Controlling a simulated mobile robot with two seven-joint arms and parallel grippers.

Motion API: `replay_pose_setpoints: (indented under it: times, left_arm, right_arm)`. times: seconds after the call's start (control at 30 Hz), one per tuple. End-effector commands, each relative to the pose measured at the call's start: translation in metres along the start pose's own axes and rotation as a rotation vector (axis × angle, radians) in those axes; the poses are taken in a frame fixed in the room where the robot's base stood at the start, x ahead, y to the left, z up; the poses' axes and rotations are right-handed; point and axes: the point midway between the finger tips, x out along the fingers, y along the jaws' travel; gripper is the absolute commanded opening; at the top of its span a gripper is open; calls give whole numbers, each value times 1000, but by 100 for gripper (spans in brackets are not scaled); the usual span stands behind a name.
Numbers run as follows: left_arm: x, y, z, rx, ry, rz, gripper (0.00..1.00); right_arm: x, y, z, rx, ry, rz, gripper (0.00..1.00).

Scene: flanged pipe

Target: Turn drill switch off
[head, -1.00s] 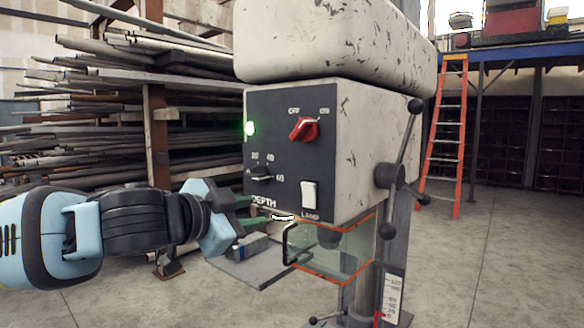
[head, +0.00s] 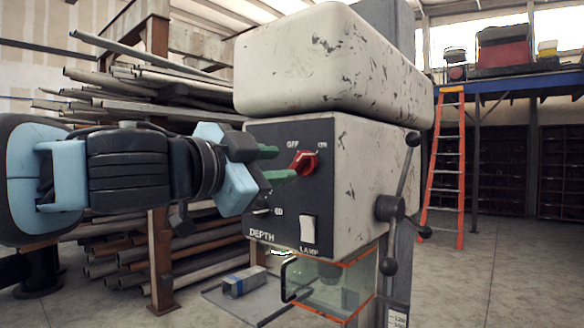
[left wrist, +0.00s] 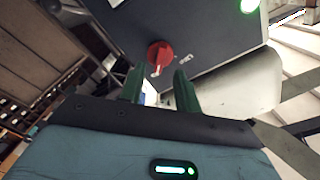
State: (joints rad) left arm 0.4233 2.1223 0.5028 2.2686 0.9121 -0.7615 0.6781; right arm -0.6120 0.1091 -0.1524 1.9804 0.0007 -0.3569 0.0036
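The red drill switch (head: 303,163) is on the dark front panel (head: 285,215) of the drill press, between the OFF and ON labels. Its white pointer is toward the ON label at the upper right. My left gripper (head: 280,164) is level with the switch, just to its left, with its green fingers spread and empty. In the left wrist view the red switch (left wrist: 160,54) lies just beyond the gap between the open fingers (left wrist: 160,84). The fingers do not grip it. The green light (left wrist: 250,5) on the panel is lit. My right gripper is not in view.
A white lamp switch (head: 308,229) and a depth dial sit lower on the panel, the dial partly hidden by my gripper. A feed handle (head: 390,208) sticks out on the right side. A clear guard (head: 330,285) hangs below. A pipe rack (head: 160,220) stands behind my arm.

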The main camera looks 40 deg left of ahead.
Motion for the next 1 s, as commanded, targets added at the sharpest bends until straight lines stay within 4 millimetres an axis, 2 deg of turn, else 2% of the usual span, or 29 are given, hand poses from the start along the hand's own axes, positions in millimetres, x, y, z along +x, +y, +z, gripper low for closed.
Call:
replay_pose_setpoints:
  times: [0.1,0.3,0.67,0.73,0.93,1.0]
  left_arm:
    - [19,2,2,1,-4,3,33]
    - [37,0,1,1,-2,1,33]
    - [42,0,0,0,1,0,33]
    - [42,0,0,0,1,0,28]
    - [42,0,0,0,0,0,1]
    - [42,0,0,0,0,0,0]
  right_arm:
    - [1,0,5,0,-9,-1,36]
    - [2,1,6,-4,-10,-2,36]
    - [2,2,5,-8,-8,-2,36]
    - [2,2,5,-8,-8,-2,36]
    - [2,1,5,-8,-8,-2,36]
    - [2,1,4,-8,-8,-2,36]
